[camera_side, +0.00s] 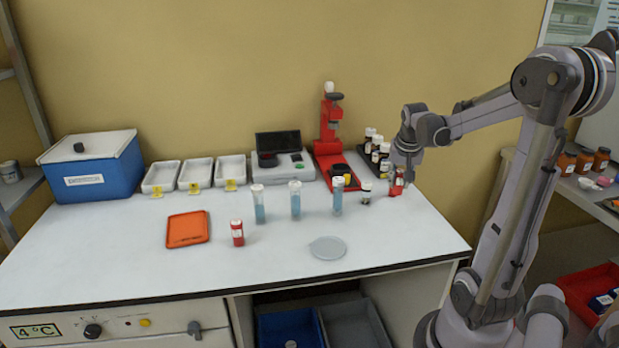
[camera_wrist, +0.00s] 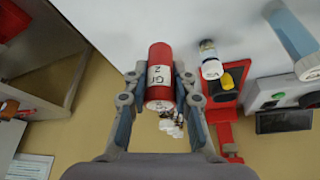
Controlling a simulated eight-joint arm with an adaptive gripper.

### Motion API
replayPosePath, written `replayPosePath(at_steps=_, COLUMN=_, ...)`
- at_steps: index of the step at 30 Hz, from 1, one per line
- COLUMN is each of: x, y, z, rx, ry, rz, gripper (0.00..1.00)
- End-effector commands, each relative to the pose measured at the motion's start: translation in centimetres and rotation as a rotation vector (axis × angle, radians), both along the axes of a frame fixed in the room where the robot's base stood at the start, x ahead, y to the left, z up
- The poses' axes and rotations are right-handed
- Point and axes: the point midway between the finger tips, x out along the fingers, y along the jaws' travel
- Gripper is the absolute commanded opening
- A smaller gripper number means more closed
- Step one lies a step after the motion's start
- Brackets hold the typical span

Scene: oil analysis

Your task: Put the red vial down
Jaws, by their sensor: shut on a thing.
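My gripper (camera_side: 397,185) is at the right end of the white bench. It is shut on a red vial (camera_side: 399,178), which looks upright and low over the bench top. I cannot tell whether its base touches the surface. In the wrist view, the red vial (camera_wrist: 160,62) with a white handwritten label sits between the two fingers of my gripper (camera_wrist: 158,82). Another red vial (camera_side: 237,238) with a white label stands alone on the bench, in front of the middle and right of an orange tray (camera_side: 187,229).
A small vial (camera_side: 366,194) stands just left of my gripper. Behind are a rack of dark bottles (camera_side: 378,150) and a red press (camera_side: 327,160). Several tall blue-liquid tubes (camera_side: 296,204) stand mid-bench. A round grey dish (camera_side: 328,248) lies in front. The front right bench is clear.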

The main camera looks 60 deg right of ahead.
Motion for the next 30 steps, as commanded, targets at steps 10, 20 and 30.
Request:
replayPosePath(at_steps=10, x=1.8, y=0.1, z=2.7, rx=0.000, ry=-0.001, rz=0.039, gripper=0.03)
replayPosePath(at_steps=20, x=14.7, y=3.7, z=4.3, rx=0.002, ry=0.001, rz=0.326, gripper=0.03)
replayPosePath(at_steps=30, x=27.7, y=12.4, z=4.8, rx=0.002, ry=0.001, rz=0.638, gripper=0.03)
